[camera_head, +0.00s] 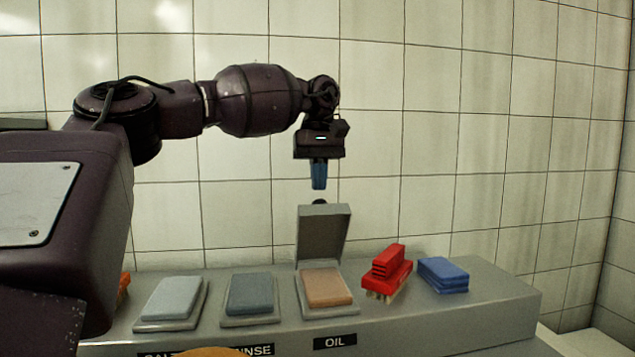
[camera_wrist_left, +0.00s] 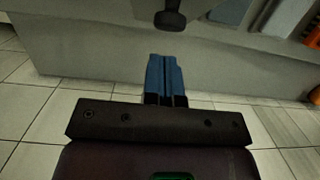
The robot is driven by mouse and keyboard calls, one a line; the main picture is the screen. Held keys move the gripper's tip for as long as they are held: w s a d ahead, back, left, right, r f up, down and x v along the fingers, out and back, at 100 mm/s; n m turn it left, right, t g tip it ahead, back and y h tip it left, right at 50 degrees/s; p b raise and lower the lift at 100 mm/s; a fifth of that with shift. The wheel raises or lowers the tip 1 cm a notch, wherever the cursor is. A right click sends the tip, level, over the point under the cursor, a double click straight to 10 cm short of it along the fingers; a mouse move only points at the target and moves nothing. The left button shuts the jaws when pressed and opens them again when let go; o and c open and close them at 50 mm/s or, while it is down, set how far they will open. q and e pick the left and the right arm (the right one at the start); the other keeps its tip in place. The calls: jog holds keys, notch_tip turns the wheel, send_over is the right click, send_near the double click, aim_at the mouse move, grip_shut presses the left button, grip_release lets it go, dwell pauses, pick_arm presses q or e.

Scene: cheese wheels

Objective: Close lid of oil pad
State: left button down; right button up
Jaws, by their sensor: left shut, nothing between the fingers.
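The oil pad (camera_head: 326,287) is a tan block in a grey tray behind the OIL label (camera_head: 335,342). Its grey lid (camera_head: 323,234) stands open, roughly upright, at the tray's back edge. A dark knob (camera_head: 319,202) shows at the lid's top; a dark rounded knob also shows in the left wrist view (camera_wrist_left: 171,18), just beyond the fingertips. My left gripper (camera_head: 319,187) points down above the lid, its blue fingers shut and empty, with a small gap to the knob. The blue fingers also show in the left wrist view (camera_wrist_left: 165,58). My right gripper is out of view.
Left of the oil pad are a blue-grey pad (camera_head: 250,292) and a pale pad (camera_head: 173,297). Right of it are a red brush (camera_head: 387,271) and a stack of blue cloths (camera_head: 443,274). The grey counter (camera_head: 500,296) runs along a tiled wall (camera_head: 430,130).

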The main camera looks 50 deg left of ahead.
pick_arm(q)
jog(key=shift+s+d+f, duration=0.5)
jog(key=shift+d, duration=0.25)
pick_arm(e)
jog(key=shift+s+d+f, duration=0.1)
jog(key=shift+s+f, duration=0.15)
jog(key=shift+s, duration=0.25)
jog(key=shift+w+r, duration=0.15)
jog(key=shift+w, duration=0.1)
